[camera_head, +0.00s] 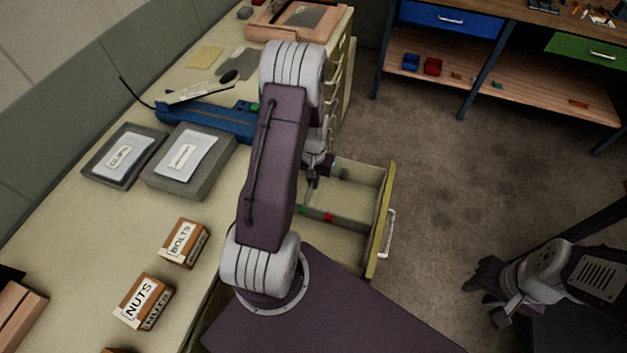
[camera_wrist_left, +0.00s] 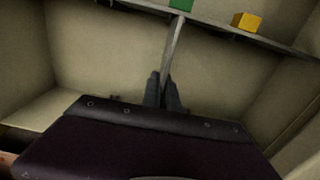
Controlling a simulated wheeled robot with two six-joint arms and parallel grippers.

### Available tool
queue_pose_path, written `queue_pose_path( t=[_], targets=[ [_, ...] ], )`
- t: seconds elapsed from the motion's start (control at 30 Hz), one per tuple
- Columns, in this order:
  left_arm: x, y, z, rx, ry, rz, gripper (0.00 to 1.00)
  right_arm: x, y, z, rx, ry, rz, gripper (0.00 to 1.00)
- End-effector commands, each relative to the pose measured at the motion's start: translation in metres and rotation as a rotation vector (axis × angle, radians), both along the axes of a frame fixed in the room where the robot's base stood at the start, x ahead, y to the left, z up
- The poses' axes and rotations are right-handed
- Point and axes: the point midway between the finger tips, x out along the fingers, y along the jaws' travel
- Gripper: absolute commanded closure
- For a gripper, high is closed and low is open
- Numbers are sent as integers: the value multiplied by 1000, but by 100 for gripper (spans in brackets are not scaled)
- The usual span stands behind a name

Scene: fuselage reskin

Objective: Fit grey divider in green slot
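The grey divider (camera_wrist_left: 173,45) is a thin plate seen edge-on in the left wrist view. My left gripper (camera_wrist_left: 166,92) is shut on its near end, inside the open drawer. The divider's far end is close to the green marker (camera_wrist_left: 182,4) on a grey cross rail (camera_wrist_left: 225,24); I cannot tell whether it touches the rail. In the head view, my left gripper (camera_head: 314,180) is over the drawer (camera_head: 340,243), partly hidden by my arm. The green marker (camera_head: 303,209) and a red marker (camera_head: 329,217) show on the rail. My right gripper (camera_head: 492,298) is over the floor, its fingers unclear.
A yellow marker (camera_wrist_left: 246,20) is right of the green one. The workbench (camera_head: 225,225) at the left holds boxes labelled BOLTS (camera_head: 183,243) and NUTS (camera_head: 143,301), grey cases and a blue tool (camera_head: 218,118). Open floor (camera_head: 440,170) lies right of the drawer.

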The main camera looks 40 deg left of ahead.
Motion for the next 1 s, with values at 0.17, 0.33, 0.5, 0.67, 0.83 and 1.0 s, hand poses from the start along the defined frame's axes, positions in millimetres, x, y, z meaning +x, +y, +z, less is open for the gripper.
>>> queue_pose_path(
  t=[0.17,0.33,0.5,0.67,0.83,1.0],
  targets=[
    [0,0,-6,0,0,0,100,0,0,-4,0,0,0,67],
    [0,0,-10,0,1,0,100,0,0,-7,0,0,0,67],
    [0,0,-14,0,1,0,100,0,0,-10,0,0,0,67],
    [0,0,-18,0,1,0,100,0,0,-13,0,0,0,67],
    [0,0,-22,0,0,0,100,0,0,-16,0,0,0,67],
    [0,0,-23,0,0,0,79,0,0,-16,0,0,0,67]
  ],
)
